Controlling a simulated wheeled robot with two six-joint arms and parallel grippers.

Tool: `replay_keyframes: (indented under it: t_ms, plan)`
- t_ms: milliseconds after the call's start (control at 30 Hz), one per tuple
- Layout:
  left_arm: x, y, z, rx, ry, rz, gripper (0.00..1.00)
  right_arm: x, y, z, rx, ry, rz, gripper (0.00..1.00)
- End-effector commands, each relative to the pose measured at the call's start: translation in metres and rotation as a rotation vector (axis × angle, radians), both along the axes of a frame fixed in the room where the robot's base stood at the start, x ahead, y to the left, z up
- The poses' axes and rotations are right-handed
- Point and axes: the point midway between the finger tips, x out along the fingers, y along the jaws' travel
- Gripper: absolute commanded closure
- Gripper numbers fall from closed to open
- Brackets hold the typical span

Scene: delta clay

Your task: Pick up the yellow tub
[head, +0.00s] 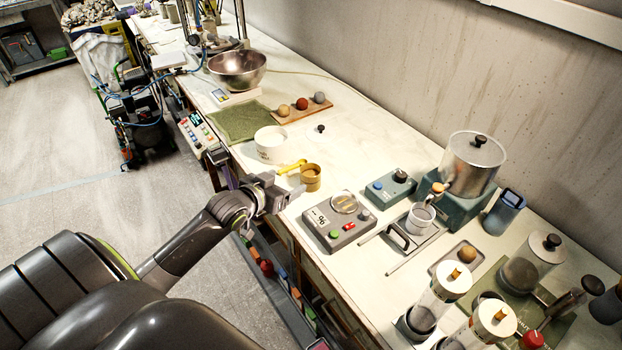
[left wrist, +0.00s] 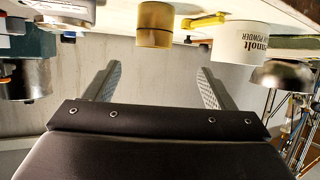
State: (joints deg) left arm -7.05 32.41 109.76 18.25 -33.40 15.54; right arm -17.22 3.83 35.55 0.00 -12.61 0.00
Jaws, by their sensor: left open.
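The yellow tub (head: 311,178), a small ochre cylinder, stands near the bench's front edge. My left gripper (head: 281,191) is at that edge, just left of and nearer than the tub. In the left wrist view, where the scene appears upside down, the tub (left wrist: 155,25) shows between and beyond the finger directions. The fingers (left wrist: 157,82) are apart with nothing between them. The gripper and tub look apart. My right gripper is not in view.
A yellow scoop (head: 291,167) lies beside the tub. A white lettered tub (head: 270,145) stands behind it. A grey button device (head: 337,222) sits to the right. The bench (head: 370,145) is clear behind the tub.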

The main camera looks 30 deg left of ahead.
Motion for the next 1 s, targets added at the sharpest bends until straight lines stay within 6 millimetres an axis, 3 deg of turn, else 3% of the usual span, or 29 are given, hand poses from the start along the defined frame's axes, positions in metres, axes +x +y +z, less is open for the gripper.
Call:
replay_keyframes:
  t_ms: [400,733,1000]
  plan:
    - [0.056,0.000,-0.023,-0.001,0.000,0.002,0.23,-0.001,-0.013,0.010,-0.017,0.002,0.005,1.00]
    - [0.070,-0.002,-0.030,-0.002,0.001,0.001,0.23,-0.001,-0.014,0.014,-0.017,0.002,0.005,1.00]
    - [0.096,-0.007,-0.044,-0.002,0.000,0.001,0.23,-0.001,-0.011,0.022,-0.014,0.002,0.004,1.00]
